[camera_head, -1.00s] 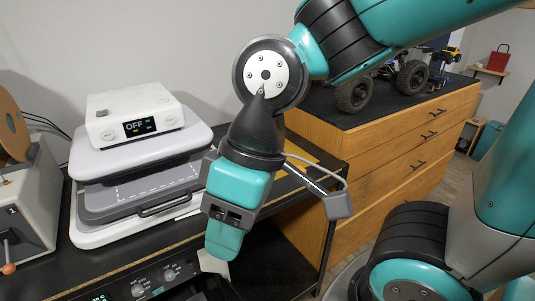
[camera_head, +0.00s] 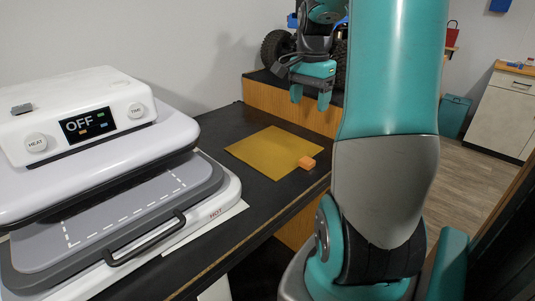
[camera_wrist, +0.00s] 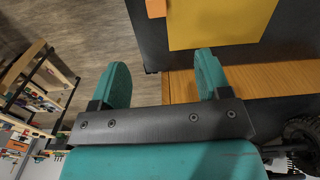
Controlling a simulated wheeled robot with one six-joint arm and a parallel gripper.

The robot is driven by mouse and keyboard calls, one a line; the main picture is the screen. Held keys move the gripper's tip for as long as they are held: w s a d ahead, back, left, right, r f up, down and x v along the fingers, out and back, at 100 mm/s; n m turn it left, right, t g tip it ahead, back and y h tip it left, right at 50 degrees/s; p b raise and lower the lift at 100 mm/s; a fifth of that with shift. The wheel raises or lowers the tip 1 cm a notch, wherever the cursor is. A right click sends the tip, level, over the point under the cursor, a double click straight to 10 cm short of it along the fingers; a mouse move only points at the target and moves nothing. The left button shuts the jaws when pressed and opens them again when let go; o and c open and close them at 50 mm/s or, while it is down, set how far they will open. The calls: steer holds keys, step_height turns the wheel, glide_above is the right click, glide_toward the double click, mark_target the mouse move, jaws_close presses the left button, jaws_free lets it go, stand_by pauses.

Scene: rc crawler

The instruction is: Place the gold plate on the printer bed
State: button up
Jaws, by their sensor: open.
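The gold plate (camera_head: 270,152) is a flat square sheet lying on the black tabletop, right of the white machine; part of it shows at the top of the wrist view (camera_wrist: 222,22). A small orange block (camera_head: 307,162) sits at its right corner. My gripper (camera_head: 310,97) is open and empty, fingers down, beyond and above the plate, near the wooden cabinet. In the wrist view its fingers (camera_wrist: 162,64) are apart with nothing between them. A grey bed with a dashed white outline (camera_head: 125,212) lies in the white machine; I cannot tell whether it is the printer bed.
The white machine (camera_head: 90,130) shows "OFF", with a raised lid and a front handle (camera_head: 148,243). A vehicle with large black tyres (camera_head: 277,47) stands on the cabinet behind my gripper. The black tabletop (camera_head: 222,125) around the plate is mostly clear.

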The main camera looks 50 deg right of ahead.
glide_above(307, 160)
step_height(307, 160, down, 12)
steer(key=shift+w+d+f+p, duration=0.1)
steer(key=shift+d+p, duration=0.05)
steer(key=shift+p, duration=0.15)
steer(key=shift+f+p, duration=0.4)
steer(key=shift+f, duration=2.25)
steer(key=c, duration=1.2)
steer(key=shift+r, duration=0.15)
step_height(307, 160, up, 20)
